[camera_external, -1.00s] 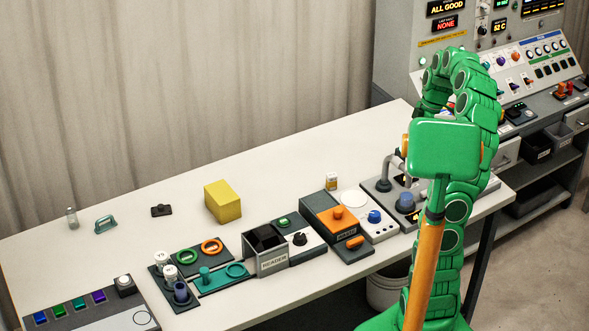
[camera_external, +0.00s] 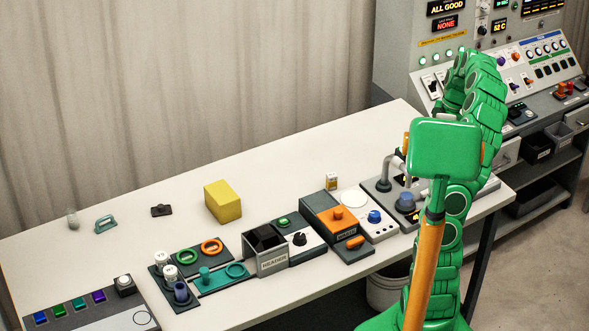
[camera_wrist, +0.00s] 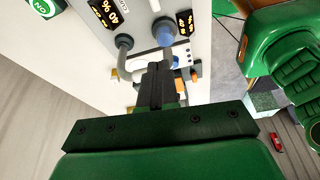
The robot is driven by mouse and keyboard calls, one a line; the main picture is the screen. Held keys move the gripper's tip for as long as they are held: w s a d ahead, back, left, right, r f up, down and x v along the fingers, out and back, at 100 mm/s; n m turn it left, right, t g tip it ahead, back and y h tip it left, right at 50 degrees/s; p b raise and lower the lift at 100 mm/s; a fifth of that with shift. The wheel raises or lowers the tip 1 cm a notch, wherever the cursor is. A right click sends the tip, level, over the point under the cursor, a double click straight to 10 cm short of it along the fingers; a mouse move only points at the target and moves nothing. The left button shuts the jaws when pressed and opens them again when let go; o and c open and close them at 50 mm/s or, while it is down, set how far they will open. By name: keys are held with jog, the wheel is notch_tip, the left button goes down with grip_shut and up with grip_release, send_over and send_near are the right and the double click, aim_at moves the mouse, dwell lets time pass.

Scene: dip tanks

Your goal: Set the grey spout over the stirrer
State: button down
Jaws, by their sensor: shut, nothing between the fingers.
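The grey spout (camera_external: 387,168) is a bent pipe rising from a dark foot on a grey unit at the table's right end. It also shows in the wrist view (camera_wrist: 124,44), partly hidden by my fingers. A white unit with a round white plate (camera_external: 353,199) and blue knob, which looks like the stirrer, stands just left of it. The spout's arm points right, away from that plate. My gripper (camera_wrist: 158,72) is shut and empty, its dark fingers close to the spout's bend; I cannot tell whether they touch. My arm hides the gripper in the external view.
A blue-topped knob (camera_external: 406,202) stands beside the spout on its unit. An orange-topped unit (camera_external: 337,216) and a dark reader bin (camera_external: 266,252) lie left along the front edge. A yellow block (camera_external: 222,201) sits farther back.

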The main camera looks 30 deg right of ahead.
jog(key=a+f, duration=0.7)
jog(key=f, duration=0.2)
jog(key=shift+w+f, duration=0.25)
jog(key=shift+w, duration=0.15)
jog(key=shift+a, duration=0.1)
jog(key=w+a+m+t+h, duration=0.1)
jog(key=w+a+m+h, duration=0.1)
jog(key=w+a+m, duration=0.2)
jog(key=w+a+m+t+h, duration=0.1)
jog(key=w+a+m, duration=0.3)
jog(key=a+m, duration=0.6)
jog(key=shift+w+a+m+t+h, duration=0.25)
jog(key=shift+w+m+t+h, duration=0.25)
jog(key=shift+m, duration=1.1)
jog(key=shift+w+r, duration=0.1)
